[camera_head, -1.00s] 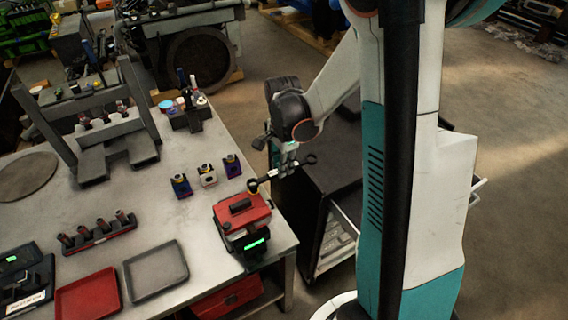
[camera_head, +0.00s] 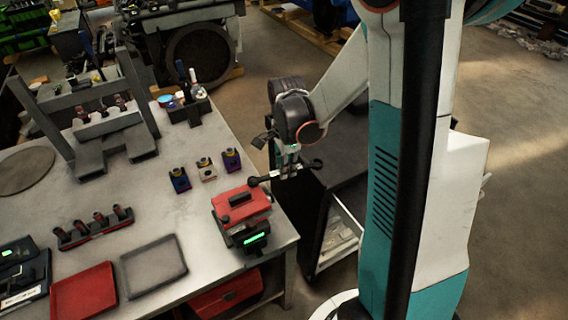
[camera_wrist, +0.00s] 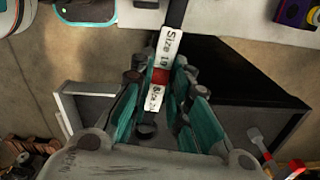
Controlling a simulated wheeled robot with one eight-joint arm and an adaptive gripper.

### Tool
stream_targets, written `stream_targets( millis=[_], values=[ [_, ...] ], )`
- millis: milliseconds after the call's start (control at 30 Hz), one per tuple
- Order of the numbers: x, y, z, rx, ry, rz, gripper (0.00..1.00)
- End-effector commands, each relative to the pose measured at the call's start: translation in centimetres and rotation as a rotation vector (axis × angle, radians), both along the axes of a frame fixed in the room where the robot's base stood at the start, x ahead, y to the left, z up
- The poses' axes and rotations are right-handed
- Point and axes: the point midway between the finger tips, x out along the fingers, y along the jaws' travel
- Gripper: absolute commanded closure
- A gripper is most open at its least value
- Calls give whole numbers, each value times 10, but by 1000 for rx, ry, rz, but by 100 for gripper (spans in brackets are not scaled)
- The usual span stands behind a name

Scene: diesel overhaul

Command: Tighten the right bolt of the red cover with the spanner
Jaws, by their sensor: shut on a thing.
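The red cover (camera_head: 240,205) sits on a dark block at the right edge of the table in the head view. My gripper (camera_head: 289,172) is shut on the dark spanner (camera_head: 268,178), to the upper right of the cover. The spanner lies roughly level, its left end by the cover's back right corner; whether it touches is unclear. The right bolt cannot be made out. In the wrist view, my gripper's teal fingers (camera_wrist: 158,100) hold the spanner (camera_wrist: 176,16) by its handle, with a white and red "Size 10" label. Its far end is out of that view.
A green-lit display (camera_head: 255,239) is in front of the cover. Small coloured holders (camera_head: 206,170) stand behind it. A red tray (camera_head: 85,295) and a grey tray (camera_head: 153,267) lie at the front. A black cabinet (camera_head: 340,200) stands right of the table.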

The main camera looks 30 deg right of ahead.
Motion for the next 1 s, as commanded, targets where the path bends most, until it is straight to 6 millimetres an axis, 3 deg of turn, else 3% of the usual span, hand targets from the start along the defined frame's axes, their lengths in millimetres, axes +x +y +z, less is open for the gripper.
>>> stream_targets(
  millis=[400,667,1000],
  values=[
    [-8,1,0,0,0,-84,100],
    [-27,8,-1,0,0,-279,100],
    [-30,9,0,0,0,-313,100]
  ],
)
